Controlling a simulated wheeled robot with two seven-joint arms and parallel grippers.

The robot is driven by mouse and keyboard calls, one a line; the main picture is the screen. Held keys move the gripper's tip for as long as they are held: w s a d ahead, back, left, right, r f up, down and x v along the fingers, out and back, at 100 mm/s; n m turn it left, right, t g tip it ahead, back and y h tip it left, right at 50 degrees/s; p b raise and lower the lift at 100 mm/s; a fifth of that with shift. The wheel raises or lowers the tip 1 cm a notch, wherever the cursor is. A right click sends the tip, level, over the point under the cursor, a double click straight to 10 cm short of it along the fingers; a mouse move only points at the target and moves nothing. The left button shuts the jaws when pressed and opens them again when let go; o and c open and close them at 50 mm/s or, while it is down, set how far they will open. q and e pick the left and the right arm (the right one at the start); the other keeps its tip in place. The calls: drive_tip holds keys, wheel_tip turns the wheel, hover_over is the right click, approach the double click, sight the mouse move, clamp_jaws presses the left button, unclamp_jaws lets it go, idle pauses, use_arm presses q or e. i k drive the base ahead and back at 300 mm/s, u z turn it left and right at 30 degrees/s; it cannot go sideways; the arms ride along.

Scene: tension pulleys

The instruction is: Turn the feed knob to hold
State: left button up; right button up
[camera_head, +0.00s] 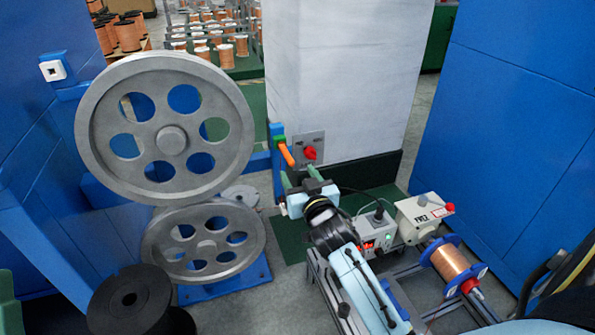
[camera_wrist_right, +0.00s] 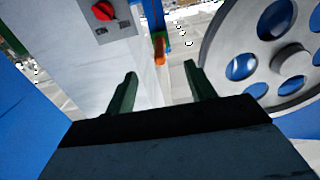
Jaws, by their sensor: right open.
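A red knob (camera_head: 310,153) sits on a grey plate (camera_head: 302,142) on the pale column. It also shows at the top of the right wrist view (camera_wrist_right: 103,10). In the wrist view the gap between the fingers (camera_wrist_right: 160,74) lies to the lower right of the knob. My left gripper is not in view.
An orange lever (camera_head: 287,154) sticks out just left of the knob. Two large grey pulleys (camera_head: 172,140) stand left. A control box (camera_head: 361,234) and a copper spool (camera_head: 451,262) on a metal frame are below right. Blue panels (camera_head: 520,110) flank both sides.

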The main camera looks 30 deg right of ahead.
sight(310, 151)
drive_tip(key=k, duration=1)
